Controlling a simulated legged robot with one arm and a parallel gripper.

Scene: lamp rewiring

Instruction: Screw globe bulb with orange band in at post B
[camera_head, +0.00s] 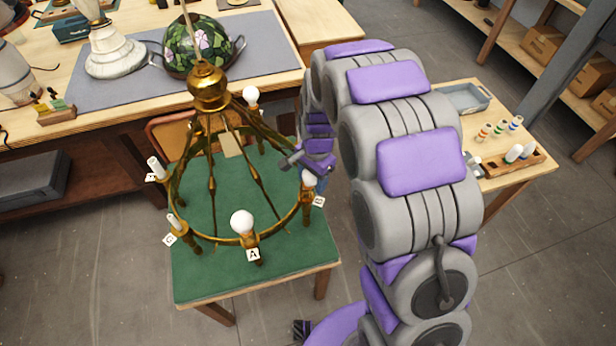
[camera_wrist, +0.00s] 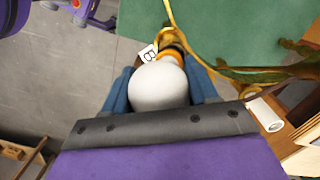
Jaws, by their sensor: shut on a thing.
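The brass chandelier (camera_head: 208,85) stands over the green mat (camera_head: 215,275), with lettered tags at its posts. A white globe bulb (camera_wrist: 158,86) sits between the blue fingers of my gripper (camera_wrist: 160,90) in the wrist view. An orange band (camera_wrist: 169,58) shows at its neck, in line with the post by tag B (camera_wrist: 148,53). How deep its base sits is hidden. In the head view the bulb (camera_head: 309,179) stands upright at post B, above tag B (camera_head: 320,201). My gripper (camera_head: 307,165) is shut on it, partly hidden by my arm.
A white globe bulb (camera_head: 241,222) stands at post A; another bulb (camera_head: 250,94) is at the back. Candle-shaped pieces stand on the left posts. A side table at right holds a bulb rack (camera_head: 535,160) and a grey tray (camera_head: 464,98). Brass arms run close beside my gripper.

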